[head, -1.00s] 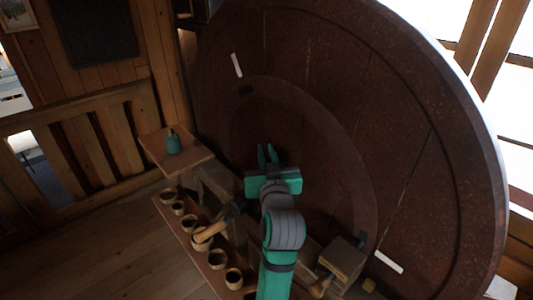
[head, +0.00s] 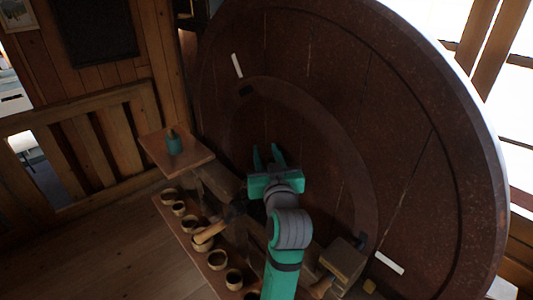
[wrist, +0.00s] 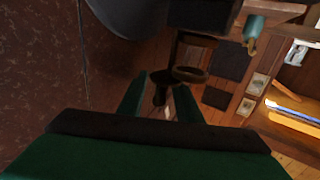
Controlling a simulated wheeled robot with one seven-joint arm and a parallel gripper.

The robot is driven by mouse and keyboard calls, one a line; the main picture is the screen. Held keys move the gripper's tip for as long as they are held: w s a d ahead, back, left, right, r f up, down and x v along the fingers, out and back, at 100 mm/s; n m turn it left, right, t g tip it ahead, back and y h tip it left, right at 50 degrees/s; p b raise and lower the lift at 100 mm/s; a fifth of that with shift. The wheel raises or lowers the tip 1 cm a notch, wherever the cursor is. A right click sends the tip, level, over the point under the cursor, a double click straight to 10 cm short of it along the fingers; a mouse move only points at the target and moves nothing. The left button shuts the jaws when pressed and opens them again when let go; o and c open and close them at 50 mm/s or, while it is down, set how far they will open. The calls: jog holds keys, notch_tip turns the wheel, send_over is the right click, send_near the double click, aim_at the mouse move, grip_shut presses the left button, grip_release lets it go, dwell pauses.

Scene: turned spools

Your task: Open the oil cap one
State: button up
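A small teal oil can or bottle (head: 174,144) with a dark top stands upright on a wooden shelf (head: 153,151), left of my gripper in the head view. It also shows at the top right of the wrist view (wrist: 253,29). I cannot make out from its small image whether the top is a separate cap. My green gripper (head: 268,154) is held in front of the big brown wheel, well apart from the can. Its two fingers are spread, with nothing held between them in the wrist view (wrist: 160,88).
The huge brown wheel (head: 400,130) fills the right side close behind my gripper. Several wooden cups (head: 217,260) stand in a row along a low plank below the shelf. A wooden-handled tool (head: 212,230) lies beside them. Open floor (head: 120,255) is at lower left.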

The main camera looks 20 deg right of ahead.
jog(key=s+a, duration=0.2)
jog(key=s, duration=0.8)
jog(key=shift+s, duration=0.35)
jog(key=shift+w, duration=0.1)
